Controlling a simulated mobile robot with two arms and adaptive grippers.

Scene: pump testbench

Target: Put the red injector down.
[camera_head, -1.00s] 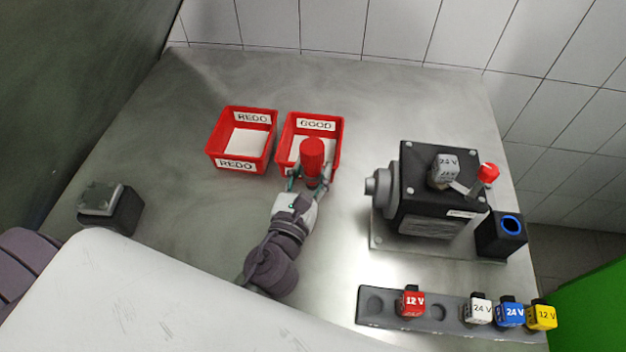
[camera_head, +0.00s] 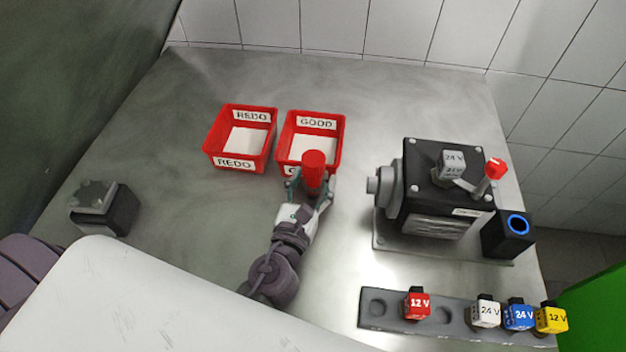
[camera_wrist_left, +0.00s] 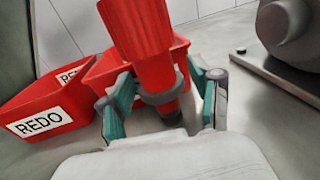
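The red injector (camera_head: 314,168) is upright in front of the GOOD tray (camera_head: 339,150), covering part of that tray's front wall and label in the head view. My left gripper (camera_head: 312,187) is around its lower part, with one finger on each side. In the left wrist view the injector (camera_wrist_left: 150,55) stands between the teal fingers (camera_wrist_left: 163,95), and a grey band crosses it at finger height. The gripper looks shut on it. The injector's dark lower tip shows, but I cannot tell whether it touches the table. My right gripper is not in view.
The REDO tray (camera_head: 213,150) stands left of the GOOD tray; both look empty. A black pump (camera_head: 435,195) is on the right, with a black box with a blue ring (camera_head: 508,234) beside it. A rack (camera_head: 378,322) holds several coloured blocks in front. Free table (camera_head: 180,220) lies left.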

